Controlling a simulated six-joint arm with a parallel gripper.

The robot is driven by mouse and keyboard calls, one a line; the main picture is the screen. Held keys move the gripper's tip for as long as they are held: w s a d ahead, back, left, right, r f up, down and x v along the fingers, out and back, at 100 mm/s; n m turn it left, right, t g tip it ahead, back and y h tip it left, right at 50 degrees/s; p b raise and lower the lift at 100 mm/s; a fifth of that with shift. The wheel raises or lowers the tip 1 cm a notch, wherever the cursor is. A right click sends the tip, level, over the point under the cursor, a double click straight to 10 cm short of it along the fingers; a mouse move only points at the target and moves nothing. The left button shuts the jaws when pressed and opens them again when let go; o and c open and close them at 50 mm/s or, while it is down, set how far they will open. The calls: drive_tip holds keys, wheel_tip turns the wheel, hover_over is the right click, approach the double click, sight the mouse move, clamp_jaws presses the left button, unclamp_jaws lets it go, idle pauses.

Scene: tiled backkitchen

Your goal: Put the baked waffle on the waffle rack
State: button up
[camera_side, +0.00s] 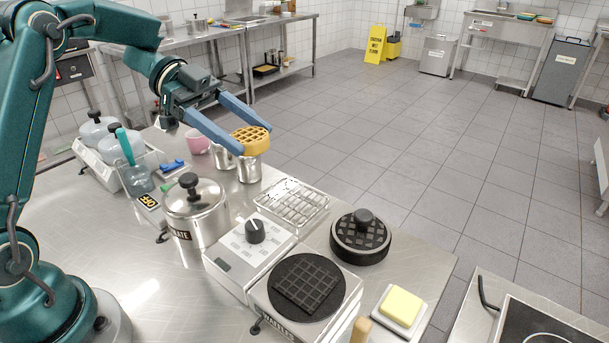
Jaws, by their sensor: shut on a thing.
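My gripper (256,138) is shut on the baked waffle (251,140), a thick golden round with a square grid on top. Its two blue fingers hold the waffle in the air, and in the picture it sits above the metal cups. The waffle rack (292,203), a silver wire rack, lies on the steel counter to the right and nearer the camera. No waffle is on it. The waffle iron's lower plate (306,286) is dark, gridded and bare. Its round lid (361,237) with a black knob lies on the counter behind it.
A lidded pot (194,212) and a white control box with a dial (250,250) stand left of the rack. Metal cups (249,168) and a pink cup (197,143) stand behind. A yellow block on a white dish (401,306) sits near the right edge.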

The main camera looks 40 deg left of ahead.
drive_tip(key=w+a+f, duration=0.1)
drive_tip(key=w+a, duration=0.3)
drive_tip(key=a, duration=0.1)
hover_over(297, 203)
wheel_tip(297, 203, down, 12)
drive_tip(key=shift+a+f, duration=0.1)
drive_tip(key=shift+f, duration=2.05)
drive_tip(key=shift+f, duration=0.15)
drive_tip(key=o, duration=1.4)
